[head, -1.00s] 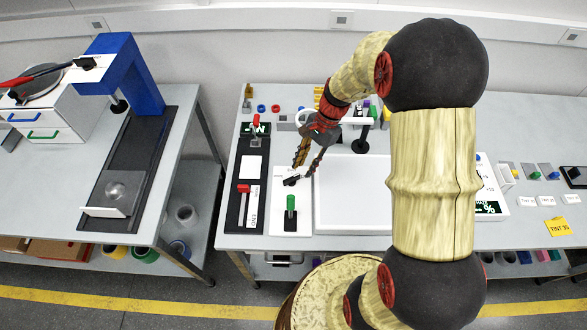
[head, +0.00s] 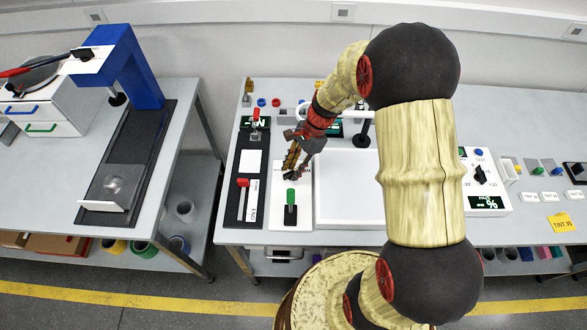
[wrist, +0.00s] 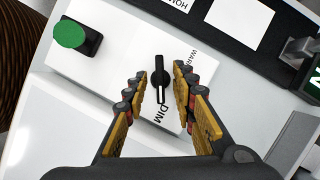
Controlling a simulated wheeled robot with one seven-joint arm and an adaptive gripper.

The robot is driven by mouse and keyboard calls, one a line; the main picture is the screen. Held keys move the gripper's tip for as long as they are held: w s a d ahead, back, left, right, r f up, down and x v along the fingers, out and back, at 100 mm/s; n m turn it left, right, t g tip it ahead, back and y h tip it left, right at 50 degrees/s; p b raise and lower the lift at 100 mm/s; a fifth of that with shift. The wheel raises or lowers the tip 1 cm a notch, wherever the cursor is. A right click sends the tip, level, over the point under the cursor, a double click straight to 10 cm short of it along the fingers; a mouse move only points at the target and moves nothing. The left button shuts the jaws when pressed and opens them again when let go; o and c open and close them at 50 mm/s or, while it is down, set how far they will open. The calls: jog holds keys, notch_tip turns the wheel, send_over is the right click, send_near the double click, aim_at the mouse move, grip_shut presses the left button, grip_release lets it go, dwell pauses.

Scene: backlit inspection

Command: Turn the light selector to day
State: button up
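The light selector (wrist: 160,78) is a black rotary knob with a long pointer on a white panel (wrist: 115,65). In the wrist view, its narrow pointer end lies toward the printed word DIM. WARM is printed on the right, partly behind a finger. I see no DAY label; part of the panel is covered by my fingers. My gripper (wrist: 159,73) is open, with one finger on each side of the knob and gaps visible between. In the head view my gripper (head: 292,171) is low over the white panel and hides the knob.
A green-topped lever (head: 291,197) stands on the same panel, close to my gripper. A black panel with red-handled levers (head: 243,184) is on the left. A white tray (head: 345,222) is on the right. Farther right is another black dial (head: 482,175).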

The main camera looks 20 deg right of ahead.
jog(key=c, duration=0.3)
jog(key=c, duration=0.4)
grip_shut()
